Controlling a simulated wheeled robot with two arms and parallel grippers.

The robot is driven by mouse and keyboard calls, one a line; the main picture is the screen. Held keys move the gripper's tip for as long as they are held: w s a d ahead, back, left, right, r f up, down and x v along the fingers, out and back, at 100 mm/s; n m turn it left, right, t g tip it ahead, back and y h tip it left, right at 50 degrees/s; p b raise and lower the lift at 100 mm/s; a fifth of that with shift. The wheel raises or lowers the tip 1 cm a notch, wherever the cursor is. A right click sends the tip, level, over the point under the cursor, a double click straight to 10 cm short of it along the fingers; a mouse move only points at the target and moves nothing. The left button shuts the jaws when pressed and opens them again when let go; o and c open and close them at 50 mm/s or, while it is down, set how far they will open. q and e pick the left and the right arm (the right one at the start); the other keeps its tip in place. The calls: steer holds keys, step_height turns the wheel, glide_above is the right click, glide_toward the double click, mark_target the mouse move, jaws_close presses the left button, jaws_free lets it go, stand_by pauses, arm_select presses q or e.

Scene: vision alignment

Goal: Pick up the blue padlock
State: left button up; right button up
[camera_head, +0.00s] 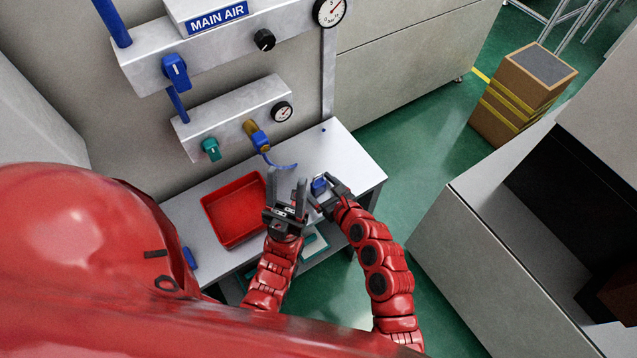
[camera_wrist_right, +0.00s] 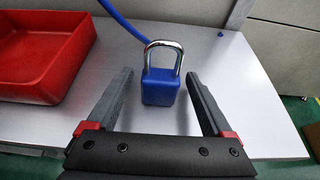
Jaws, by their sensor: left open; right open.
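The blue padlock (camera_head: 319,186) stands on the light table near its front right part. In the right wrist view the padlock (camera_wrist_right: 160,86) is upright, its silver shackle on top and closed. My right gripper (camera_head: 322,198) is open, and the padlock sits ahead between its two fingers (camera_wrist_right: 160,88), with gaps on both sides. My left gripper (camera_head: 287,190) is open and empty, raised to the left of the padlock, with its fingers pointing away from me.
A red tray (camera_head: 209,207) lies on the table (camera_head: 352,164) to the left. A blue hose (camera_head: 281,165) hangs from a brass and blue valve (camera_head: 257,137) on the wall panel behind the padlock. A grey cabinet (camera_head: 480,262) stands at the right across a floor gap.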

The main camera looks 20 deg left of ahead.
steer(key=shift+w+a, duration=0.1)
steer(key=shift+a, duration=0.05)
jaws_close()
stand_by(0.4)
